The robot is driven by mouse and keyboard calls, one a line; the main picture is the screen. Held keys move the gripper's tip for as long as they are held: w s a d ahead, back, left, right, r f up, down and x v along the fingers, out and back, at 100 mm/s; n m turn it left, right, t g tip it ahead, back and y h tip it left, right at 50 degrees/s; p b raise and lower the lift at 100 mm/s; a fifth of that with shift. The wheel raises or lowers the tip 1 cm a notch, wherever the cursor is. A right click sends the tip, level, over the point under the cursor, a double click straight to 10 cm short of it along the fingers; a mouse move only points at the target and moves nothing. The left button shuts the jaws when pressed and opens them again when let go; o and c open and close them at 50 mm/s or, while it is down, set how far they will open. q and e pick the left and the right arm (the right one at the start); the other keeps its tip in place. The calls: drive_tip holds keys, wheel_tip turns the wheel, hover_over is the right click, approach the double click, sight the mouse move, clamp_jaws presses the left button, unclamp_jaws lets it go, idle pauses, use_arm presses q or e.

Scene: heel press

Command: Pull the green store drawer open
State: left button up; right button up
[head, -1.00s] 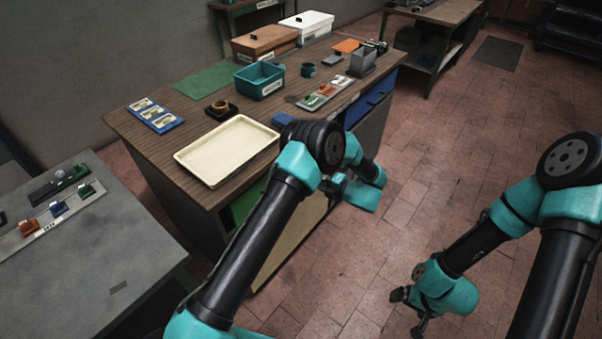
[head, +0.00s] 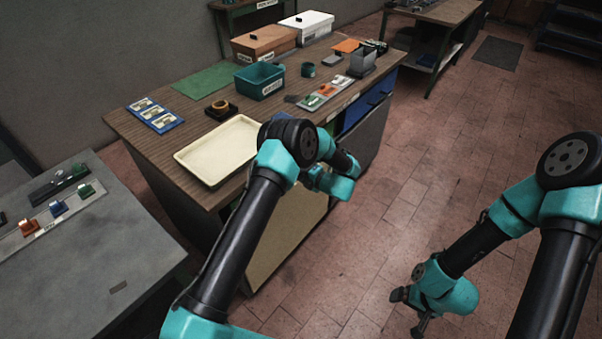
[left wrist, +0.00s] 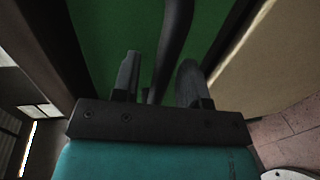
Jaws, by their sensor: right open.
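The green drawer front (left wrist: 115,35) fills much of the left wrist view. A dark bar handle (left wrist: 177,35) stands out from it. My left gripper (left wrist: 157,80) is open, one finger on each side of the handle, with gaps showing between fingers and bar. In the head view my own left arm covers the green drawer and the left fingertips. My right gripper (head: 411,310) is open and empty, low over the floor at the right, away from the bench.
The wooden bench carries a cream tray (head: 218,152), a teal bin (head: 260,82) and a blue card holder (head: 155,116). A blue drawer (head: 365,110) and a tan panel (head: 285,232) are on its front. A grey table (head: 85,240) stands at left.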

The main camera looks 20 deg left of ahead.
use_arm(q)
clamp_jaws()
drive_tip(key=shift+d, duration=0.1)
idle(0.3)
